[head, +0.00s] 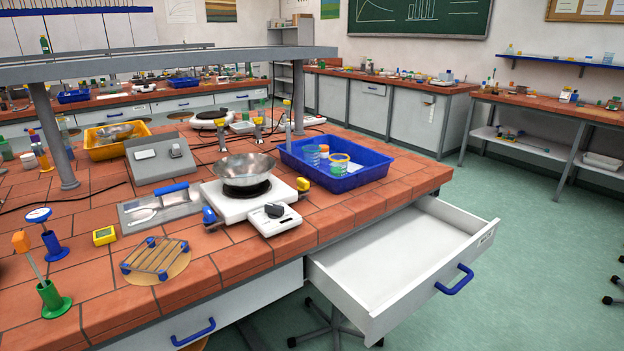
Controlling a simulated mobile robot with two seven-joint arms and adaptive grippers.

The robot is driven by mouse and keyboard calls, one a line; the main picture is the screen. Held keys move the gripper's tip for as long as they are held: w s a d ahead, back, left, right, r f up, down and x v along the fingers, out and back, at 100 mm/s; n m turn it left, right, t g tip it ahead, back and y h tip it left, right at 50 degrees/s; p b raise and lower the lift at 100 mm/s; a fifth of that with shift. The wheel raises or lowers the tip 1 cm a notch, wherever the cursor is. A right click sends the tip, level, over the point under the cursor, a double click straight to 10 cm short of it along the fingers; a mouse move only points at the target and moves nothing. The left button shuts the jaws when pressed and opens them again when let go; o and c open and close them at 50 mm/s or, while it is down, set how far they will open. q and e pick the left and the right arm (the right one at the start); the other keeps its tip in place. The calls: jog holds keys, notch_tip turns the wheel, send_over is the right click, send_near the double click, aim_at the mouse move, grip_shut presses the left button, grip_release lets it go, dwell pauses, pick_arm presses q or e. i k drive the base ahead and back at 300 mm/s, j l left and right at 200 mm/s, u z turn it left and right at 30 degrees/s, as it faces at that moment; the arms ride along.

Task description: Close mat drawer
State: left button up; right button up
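A white drawer (387,263) with a blue handle (455,280) is pulled far out from under the front right of the tiled bench (320,217). Its inside looks empty, and its front stands out over the floor. No mat shows in the part I can see; the back end is hidden under the bench top. A second front with a blue handle (193,332) is at the lower left and looks shut. Neither of my grippers is in view.
A blue tray (352,180) with cups stands on the bench above the drawer. A metal bowl (245,170) sits on a white hotplate beside it. A wire rack (156,256) lies near the front edge. A chair base (335,325) stands under the drawer.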

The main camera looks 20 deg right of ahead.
aim_at(377, 274)
jog(key=z, duration=1.55)
